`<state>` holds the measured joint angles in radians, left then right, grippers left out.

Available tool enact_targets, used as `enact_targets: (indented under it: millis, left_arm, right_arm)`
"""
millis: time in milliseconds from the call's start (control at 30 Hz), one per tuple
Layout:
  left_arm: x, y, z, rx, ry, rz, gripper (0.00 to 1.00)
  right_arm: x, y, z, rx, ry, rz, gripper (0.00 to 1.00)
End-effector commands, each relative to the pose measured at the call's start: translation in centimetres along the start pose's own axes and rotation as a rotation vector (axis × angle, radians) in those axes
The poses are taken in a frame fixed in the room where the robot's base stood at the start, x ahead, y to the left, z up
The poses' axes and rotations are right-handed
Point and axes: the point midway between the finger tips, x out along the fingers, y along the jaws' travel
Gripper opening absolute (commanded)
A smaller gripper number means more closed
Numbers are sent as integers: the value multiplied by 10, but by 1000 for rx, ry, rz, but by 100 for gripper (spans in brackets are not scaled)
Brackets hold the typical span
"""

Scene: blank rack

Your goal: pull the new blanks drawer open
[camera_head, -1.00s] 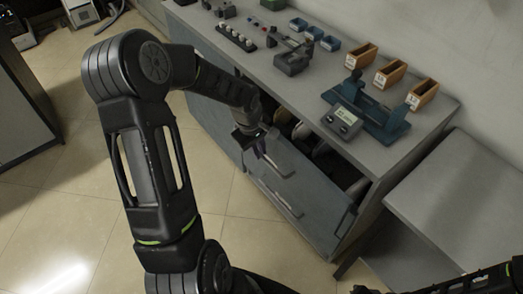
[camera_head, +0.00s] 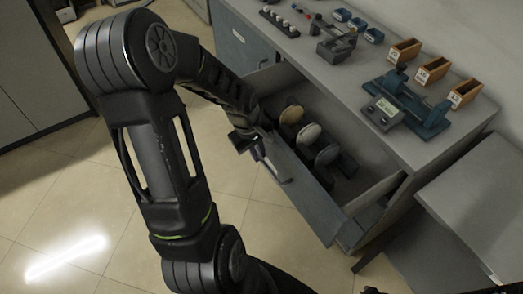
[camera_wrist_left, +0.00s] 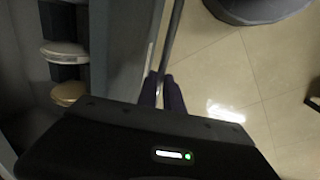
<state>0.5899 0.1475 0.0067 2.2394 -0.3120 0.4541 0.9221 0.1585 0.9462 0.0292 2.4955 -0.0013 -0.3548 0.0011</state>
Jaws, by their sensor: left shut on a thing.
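The handle's far end is hidden by the gripper. My right gripper is not clearly in view.
On the bench top (camera_head: 345,78) are a teal device with a display (camera_head: 383,113), wooden bins (camera_head: 435,70), small blue bins (camera_head: 357,24) and a dark fixture (camera_head: 335,46). A grey side table (camera_head: 475,190) stands at right. The tiled floor (camera_head: 90,200) before the drawer is clear.

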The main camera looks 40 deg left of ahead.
Motion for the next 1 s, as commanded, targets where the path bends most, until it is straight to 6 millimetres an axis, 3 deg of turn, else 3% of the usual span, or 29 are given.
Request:
enact_targets:
  millis: [333, 367, 600, 1000]
  left_arm:
    - [0, 0, 0, 0, 0, 0, 0]
    - [0, 0, 0, 0, 0, 0, 13]
    - [0, 0, 0, 0, 0, 0, 33]
    - [-9, 0, -1, 0, 3, 2, 33]
  right_arm:
    - [0, 0, 0, 0, 0, 0, 0]
    - [0, 0, 0, 0, 0, 0, 0]
    - [0, 0, 0, 0, 0, 0, 0]
    - [0, 0, 0, 0, 0, 0, 0]
